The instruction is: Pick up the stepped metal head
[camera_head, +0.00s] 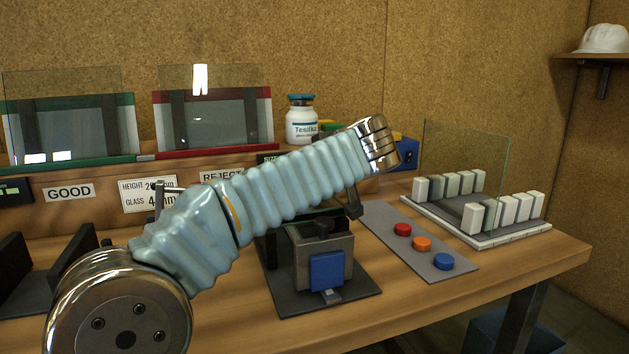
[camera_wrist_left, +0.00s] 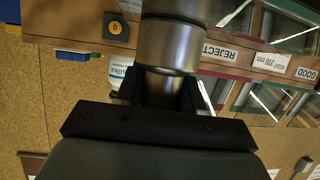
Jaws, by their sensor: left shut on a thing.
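In the left wrist view, the stepped metal head (camera_wrist_left: 168,45) is a grey cylinder with a wider and a narrower section. My left gripper (camera_wrist_left: 160,92) is shut on its narrower section with dark fingers on either side. The head's far end is cut off by the top edge of the picture. In the head view, my ribbed pale-blue left arm crosses the middle and hides most of the gripper and the held head. My right gripper is in neither view.
A grey fixture with a blue pad (camera_head: 327,271) stands below my arm. Right of it is a plate with red, orange and blue buttons (camera_head: 422,244). A glass pane (camera_head: 463,170) stands in a white-blocked rack (camera_head: 480,238). Framed glass racks and a white bottle (camera_head: 301,126) stand behind.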

